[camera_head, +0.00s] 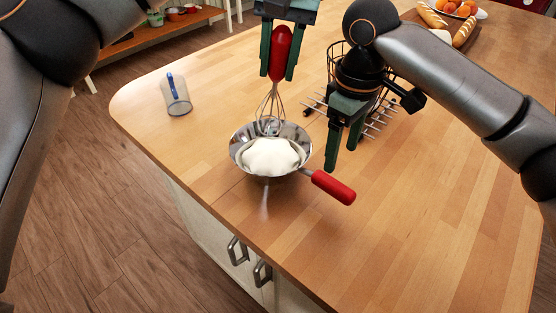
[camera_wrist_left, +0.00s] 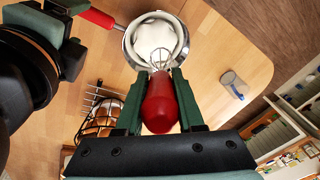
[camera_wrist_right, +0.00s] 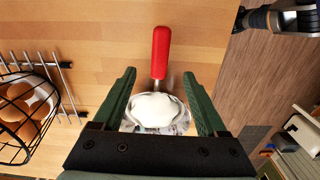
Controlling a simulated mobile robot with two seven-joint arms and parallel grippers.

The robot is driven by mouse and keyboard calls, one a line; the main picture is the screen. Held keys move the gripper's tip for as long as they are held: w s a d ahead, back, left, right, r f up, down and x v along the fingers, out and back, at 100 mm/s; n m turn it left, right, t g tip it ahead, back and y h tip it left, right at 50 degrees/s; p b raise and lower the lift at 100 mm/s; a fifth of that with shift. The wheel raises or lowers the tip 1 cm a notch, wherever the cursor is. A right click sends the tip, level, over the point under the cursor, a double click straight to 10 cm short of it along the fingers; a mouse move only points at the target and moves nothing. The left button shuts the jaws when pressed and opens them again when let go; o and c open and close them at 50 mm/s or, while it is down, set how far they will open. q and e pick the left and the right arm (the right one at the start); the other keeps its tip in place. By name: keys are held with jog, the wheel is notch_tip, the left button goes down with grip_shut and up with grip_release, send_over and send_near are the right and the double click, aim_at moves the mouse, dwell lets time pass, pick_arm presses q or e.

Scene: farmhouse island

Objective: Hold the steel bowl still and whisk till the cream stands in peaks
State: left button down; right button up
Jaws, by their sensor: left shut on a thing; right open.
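The steel bowl (camera_head: 240,138) stands near the counter's edge with a white mound of cream (camera_head: 270,156) in it. Its red handle (camera_head: 333,187) points right and toward the front. My left gripper (camera_head: 279,74) is shut on the whisk's red handle (camera_wrist_left: 160,103) and holds the whisk upright. The whisk's wires (camera_head: 270,104) reach down to the far side of the bowl; whether they touch the cream is unclear. My right gripper (camera_head: 342,158) is open and empty, right of the bowl above its handle. In the right wrist view the bowl (camera_wrist_right: 180,125) shows between its fingers.
A wire basket of eggs (camera_wrist_right: 25,115) and a metal rack (camera_head: 375,122) stand behind my right gripper. A clear cup with a blue handle (camera_head: 175,94) is on the left. Bread and fruit lie on a board (camera_head: 472,40) at the back. The right front counter is clear.

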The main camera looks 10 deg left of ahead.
jog(key=shift+r, duration=0.55)
jog(key=shift+r, duration=0.1)
notch_tip(320, 180, up, 12)
dwell(0.4)
dwell(0.5)
